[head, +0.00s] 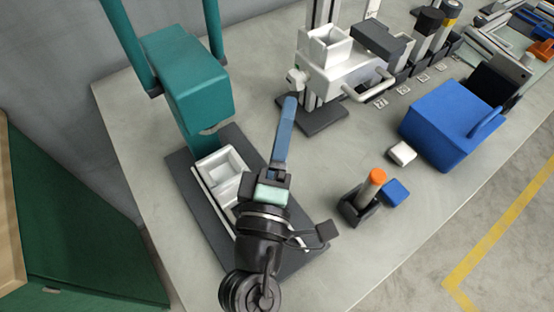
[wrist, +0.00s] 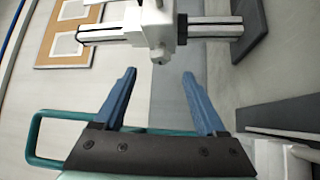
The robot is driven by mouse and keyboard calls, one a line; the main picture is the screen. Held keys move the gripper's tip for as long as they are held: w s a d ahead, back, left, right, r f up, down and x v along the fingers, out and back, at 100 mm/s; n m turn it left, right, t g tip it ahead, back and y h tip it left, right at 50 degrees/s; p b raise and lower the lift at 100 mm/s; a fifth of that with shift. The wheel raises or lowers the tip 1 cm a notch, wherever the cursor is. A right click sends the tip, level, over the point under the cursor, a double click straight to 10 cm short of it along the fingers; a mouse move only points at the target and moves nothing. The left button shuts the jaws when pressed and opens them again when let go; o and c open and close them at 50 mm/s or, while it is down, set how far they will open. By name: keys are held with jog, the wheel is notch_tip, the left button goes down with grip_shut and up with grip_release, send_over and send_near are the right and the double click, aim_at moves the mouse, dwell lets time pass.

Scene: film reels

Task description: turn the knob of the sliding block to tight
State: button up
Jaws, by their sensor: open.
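The white sliding block (head: 338,72) sits on an upright metal column on a dark base at the back of the table. A small pale knob (head: 297,80) sticks out at its left side in the head view. In the wrist view the block (wrist: 155,25) crosses a rail, and the knob (wrist: 159,56) points toward the fingers. My gripper (head: 290,102) has its blue fingers reaching toward the knob, a little short of it. In the wrist view my gripper (wrist: 159,74) is open and empty, its fingertips either side of the knob's line. The knob's setting cannot be read.
A teal press (head: 185,85) stands left of my arm on a dark base with a white tray (head: 222,175). Right are a blue box (head: 450,125), a small white block (head: 402,153) and an orange-capped cylinder (head: 375,182). The table between the press and column is clear.

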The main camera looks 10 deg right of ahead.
jog(key=shift+b+v, duration=1.15)
jog(key=shift+v, duration=1.75)
